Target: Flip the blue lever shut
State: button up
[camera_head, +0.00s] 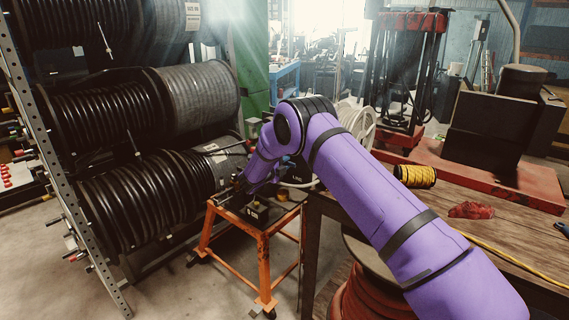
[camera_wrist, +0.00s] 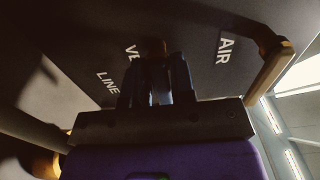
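My gripper (camera_wrist: 158,75) reaches up from the bottom of the wrist view toward a dark panel (camera_wrist: 195,60) with white lettering, including "AIR" and "LINE". Dark, bluish upright shapes stand at the fingers, with a narrow gap between them. I cannot tell which of them are fingers and which might be the blue lever. A small brownish part shows just beyond the tips. In the head view my purple arm reaches down to a dark machine (camera_head: 256,212) on an orange stand (camera_head: 264,250). My arm hides much of the machine, and the lever is not clear there.
A tan handle (camera_wrist: 270,65) sticks out at the panel's right in the wrist view. Racked black hose reels (camera_head: 130,205) stand left of the stand. A wooden bench (camera_head: 470,205) with a yellow coil (camera_head: 415,176) is at right. Floor is free in front of the reels.

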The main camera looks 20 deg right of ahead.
jog(key=o, duration=0.3)
jog(key=shift+a, duration=0.15)
jog(key=v, duration=1)
jog(key=shift+s+a, duration=0.2)
jog(key=shift+a, duration=0.05)
